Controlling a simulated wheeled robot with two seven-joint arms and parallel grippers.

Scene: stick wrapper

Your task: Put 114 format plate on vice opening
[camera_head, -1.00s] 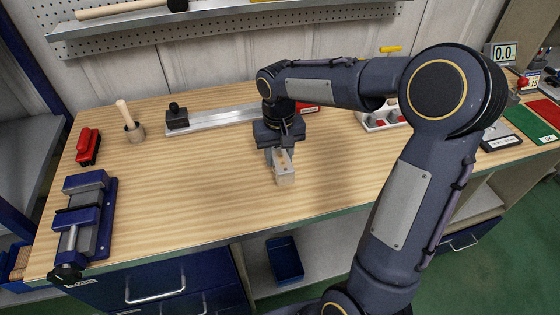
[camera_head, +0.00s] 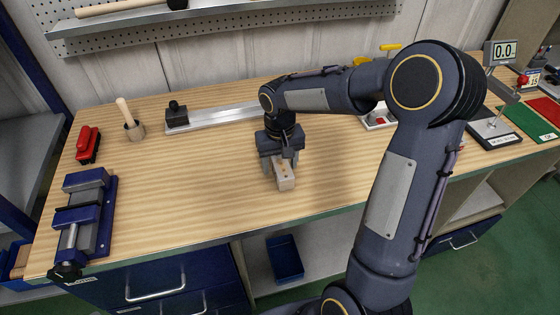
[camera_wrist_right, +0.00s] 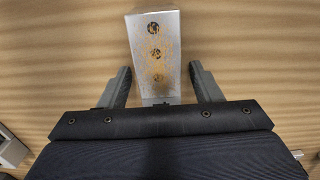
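The format plate (camera_head: 284,174) is a small pale metal block with rusty specks and several dark holes. It lies near the front middle of the workbench; I cannot read a number on it. My right gripper (camera_head: 279,168) is low over its rear end, one finger on each side. In the right wrist view the plate (camera_wrist_right: 153,45) lies between the spread fingers (camera_wrist_right: 160,68), with narrow gaps beside it. The blue vice (camera_head: 85,215) stands at the bench's front left, its grey jaws partly visible. My left gripper is out of view.
On the wooden bench (camera_head: 190,205), a metal rail with a black block (camera_head: 177,115) lies behind. Bench between plate and vice is clear.

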